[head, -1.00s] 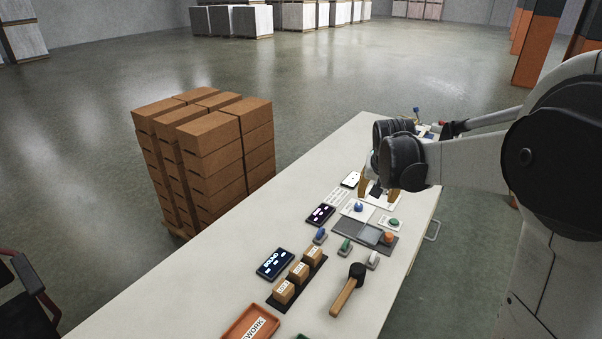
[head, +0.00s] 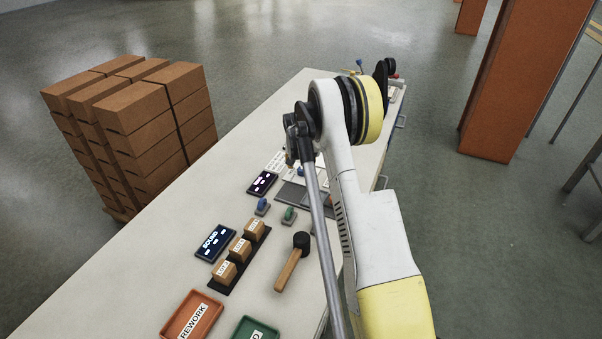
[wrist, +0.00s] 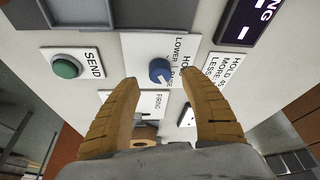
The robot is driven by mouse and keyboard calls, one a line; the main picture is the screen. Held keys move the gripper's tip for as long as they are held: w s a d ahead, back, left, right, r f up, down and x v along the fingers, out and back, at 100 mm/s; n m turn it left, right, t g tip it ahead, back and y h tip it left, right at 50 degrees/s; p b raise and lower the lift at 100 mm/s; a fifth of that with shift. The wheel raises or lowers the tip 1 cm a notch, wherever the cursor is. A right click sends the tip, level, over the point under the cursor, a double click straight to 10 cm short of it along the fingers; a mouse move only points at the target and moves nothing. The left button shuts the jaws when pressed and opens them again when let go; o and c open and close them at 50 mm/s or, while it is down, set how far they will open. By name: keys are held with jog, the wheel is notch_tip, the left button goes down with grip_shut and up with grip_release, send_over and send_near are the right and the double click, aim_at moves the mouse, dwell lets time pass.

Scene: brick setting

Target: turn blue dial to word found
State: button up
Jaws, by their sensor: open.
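A blue dial (wrist: 160,71) with a pale pointer mark sits on a white panel (wrist: 137,48) in the wrist view. The panel's partly covered lettering includes LOWER. My gripper (wrist: 160,79) is open, with one brown finger on each side below the dial in the picture. I cannot tell whether either finger touches it.
A green SEND button (wrist: 66,68) is left of the dial in the wrist view. Another dark screen (head: 263,183), lettered blocks (head: 240,246), a mallet (head: 292,262), an orange REWORK tray (head: 191,318) and a green tray (head: 254,331) lie on the table. Stacked cartons (head: 135,125) stand left.

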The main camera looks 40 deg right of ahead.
aim_at(302, 169)
jog(key=shift+b+x, duration=0.45)
jog(key=shift+x, duration=1.3)
grip_shut()
